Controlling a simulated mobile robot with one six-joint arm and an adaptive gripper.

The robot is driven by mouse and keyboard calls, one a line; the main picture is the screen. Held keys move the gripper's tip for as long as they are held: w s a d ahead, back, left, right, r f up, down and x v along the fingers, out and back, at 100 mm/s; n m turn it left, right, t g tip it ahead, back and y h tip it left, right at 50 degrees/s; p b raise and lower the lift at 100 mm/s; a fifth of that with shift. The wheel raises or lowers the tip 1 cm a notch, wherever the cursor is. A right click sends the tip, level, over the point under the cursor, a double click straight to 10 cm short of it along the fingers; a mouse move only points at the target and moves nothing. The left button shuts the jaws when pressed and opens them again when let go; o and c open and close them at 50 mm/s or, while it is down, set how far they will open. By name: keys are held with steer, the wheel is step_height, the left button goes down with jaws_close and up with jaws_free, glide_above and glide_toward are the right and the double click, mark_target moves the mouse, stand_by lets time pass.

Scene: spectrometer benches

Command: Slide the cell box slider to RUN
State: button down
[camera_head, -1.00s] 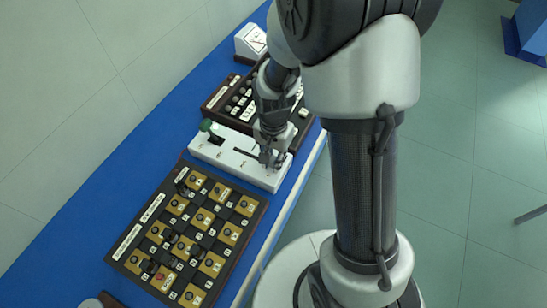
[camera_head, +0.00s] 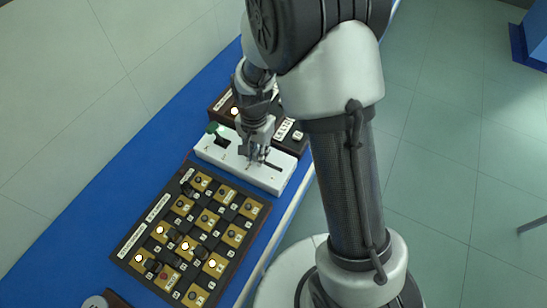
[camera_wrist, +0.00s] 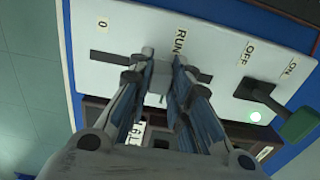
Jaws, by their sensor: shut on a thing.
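The white cell box (camera_head: 272,181) lies on the blue bench, with a dark slider slot. It also shows in the wrist view (camera_wrist: 120,75), with labels 0 (camera_wrist: 103,22), RUN (camera_wrist: 180,40), OFF and ON. My gripper (camera_head: 254,162) is down at the slot. In the wrist view my gripper (camera_wrist: 160,82) is shut on the pale slider knob (camera_wrist: 157,74). The knob is near the RUN label, a little to its 0 side; exact alignment is hard to tell. The fingers hide part of the knob. Bare slot shows on both sides.
A green-tipped lever (camera_head: 213,129) stands on the box's other end, beside the OFF and ON labels (camera_wrist: 292,68). A lit lamp (camera_wrist: 256,117) shows close by. A dark panel with several brass plates (camera_head: 190,235) lies in front. Another dark panel (camera_head: 222,102) lies behind.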

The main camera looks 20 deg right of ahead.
steer(key=shift+w+a, duration=0.5)
steer(key=c, duration=1.5)
jaws_free()
step_height(320, 180, up, 12)
steer(key=shift+r, duration=0.1)
steer(key=shift+s+d, duration=0.1)
